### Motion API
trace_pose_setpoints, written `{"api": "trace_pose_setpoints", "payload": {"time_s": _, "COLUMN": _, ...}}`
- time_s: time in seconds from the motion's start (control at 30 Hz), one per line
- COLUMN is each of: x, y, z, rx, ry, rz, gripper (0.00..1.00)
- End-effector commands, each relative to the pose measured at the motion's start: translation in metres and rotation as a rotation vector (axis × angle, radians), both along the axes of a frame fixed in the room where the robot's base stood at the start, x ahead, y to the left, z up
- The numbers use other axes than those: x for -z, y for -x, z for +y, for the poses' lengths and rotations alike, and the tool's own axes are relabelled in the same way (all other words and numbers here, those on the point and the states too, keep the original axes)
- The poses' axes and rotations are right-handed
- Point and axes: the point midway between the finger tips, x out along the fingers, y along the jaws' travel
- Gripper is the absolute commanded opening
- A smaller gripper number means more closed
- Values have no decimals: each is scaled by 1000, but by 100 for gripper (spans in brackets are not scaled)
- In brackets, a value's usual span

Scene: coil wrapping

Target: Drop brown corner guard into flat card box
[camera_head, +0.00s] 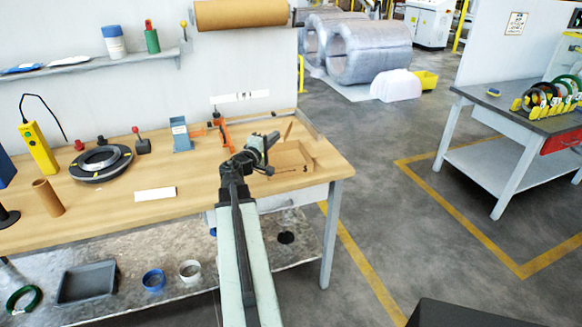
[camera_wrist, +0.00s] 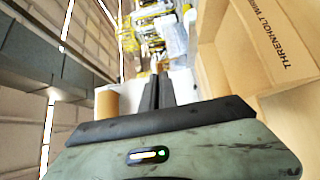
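The flat card box (camera_head: 292,158) sits open on the right end of the workbench. In the wrist view its printed wall (camera_wrist: 272,40) fills the right side. My gripper (camera_head: 272,138) is over the bench beside the box's left back part. In the wrist view the dark fingers of my gripper (camera_wrist: 156,75) lie close together and point away from me. Whether they grip anything thin is too small to tell. A thin brown upright piece (camera_head: 288,130) shows just behind the box; I cannot tell whether it is the corner guard or a box flap.
On the bench stand a blue holder (camera_head: 180,135), an orange tool (camera_head: 226,135), a black ring stack (camera_head: 100,163), a cardboard tube (camera_head: 48,197) and a yellow device (camera_head: 38,147). A white label (camera_head: 155,194) lies flat.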

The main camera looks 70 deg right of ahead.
Motion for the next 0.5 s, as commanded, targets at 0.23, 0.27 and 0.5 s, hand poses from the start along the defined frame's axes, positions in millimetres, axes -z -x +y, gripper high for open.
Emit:
{"api": "trace_pose_setpoints", "payload": {"time_s": 0.23, "x": 36, "y": 0, "z": 0, "rx": 1, "ry": 0, "rz": 0, "gripper": 0}}
{"api": "trace_pose_setpoints", "payload": {"time_s": 0.27, "x": 37, "y": 0, "z": 0, "rx": 1, "ry": 0, "rz": 0, "gripper": 0}}
{"api": "trace_pose_setpoints", "payload": {"time_s": 0.5, "x": 35, "y": 1, "z": 0, "rx": 1, "ry": 0, "rz": 0, "gripper": 0}}
